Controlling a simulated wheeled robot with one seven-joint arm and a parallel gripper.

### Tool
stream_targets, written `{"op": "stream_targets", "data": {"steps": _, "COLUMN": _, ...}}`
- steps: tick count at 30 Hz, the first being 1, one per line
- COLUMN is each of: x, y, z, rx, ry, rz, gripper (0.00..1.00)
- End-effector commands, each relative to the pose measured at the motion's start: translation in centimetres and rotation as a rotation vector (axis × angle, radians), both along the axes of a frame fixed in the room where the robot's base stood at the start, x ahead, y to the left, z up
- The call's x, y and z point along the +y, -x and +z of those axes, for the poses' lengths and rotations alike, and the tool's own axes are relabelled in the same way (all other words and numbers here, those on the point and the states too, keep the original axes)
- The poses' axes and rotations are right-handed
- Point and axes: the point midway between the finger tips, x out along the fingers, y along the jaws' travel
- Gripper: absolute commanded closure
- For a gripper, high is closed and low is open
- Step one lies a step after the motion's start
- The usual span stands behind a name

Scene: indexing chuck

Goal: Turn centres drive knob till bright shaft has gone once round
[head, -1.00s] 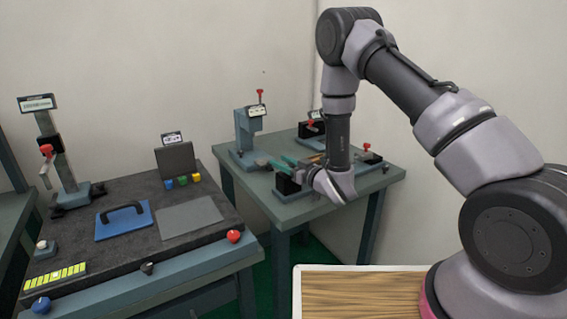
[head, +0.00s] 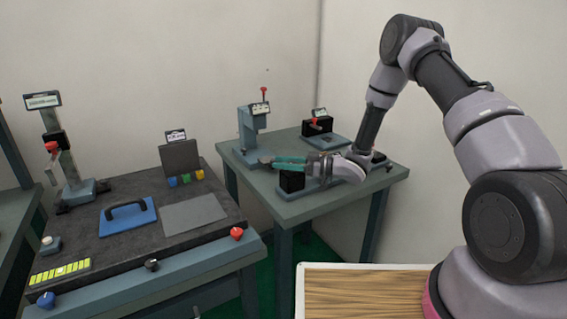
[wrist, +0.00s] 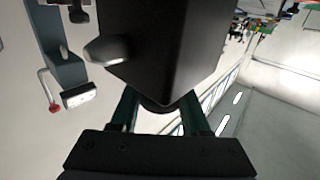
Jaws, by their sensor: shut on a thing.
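The centres unit stands on the right table, with a black headstock block (head: 292,183) at its left end. My gripper (head: 285,162) lies nearly level over this block, its teal fingers pointing left in the head view. In the wrist view the black block (wrist: 165,45) fills the middle. A dark round knob (wrist: 158,106) shows only partly at its lower edge, between the teal fingers, and my gripper is shut on it. A light grey rounded piece (wrist: 106,48) sticks out beside the block; I cannot tell whether it is the bright shaft. My wrist hides the unit's right part.
A grey post stand (head: 252,130) with a red-tipped lever is at the table's back left. A small red-handled device (head: 318,125) is behind my gripper. The left bench holds a blue plate (head: 128,217), a lever stand (head: 66,150) and coloured blocks. The table's front is clear.

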Motion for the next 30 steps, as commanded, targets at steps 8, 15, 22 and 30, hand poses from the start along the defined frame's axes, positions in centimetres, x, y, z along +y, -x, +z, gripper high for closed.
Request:
{"op": "stream_targets", "data": {"steps": 8, "x": -0.08, "y": 0.12, "z": -0.26, "rx": 0.007, "ry": 0.004, "rz": 0.031, "gripper": 1.0}}
{"op": "stream_targets", "data": {"steps": 15, "x": -0.08, "y": 0.14, "z": -0.29, "rx": 0.007, "ry": 0.004, "rz": 0.031, "gripper": 1.0}}
{"op": "stream_targets", "data": {"steps": 22, "x": -0.06, "y": 0.14, "z": -0.23, "rx": 0.005, "ry": 0.003, "rz": 0.032, "gripper": 0.24}}
{"op": "stream_targets", "data": {"steps": 30, "x": -0.19, "y": 0.11, "z": -0.12, "rx": 0.003, "ry": 0.002, "rz": 0.032, "gripper": 0.24}}
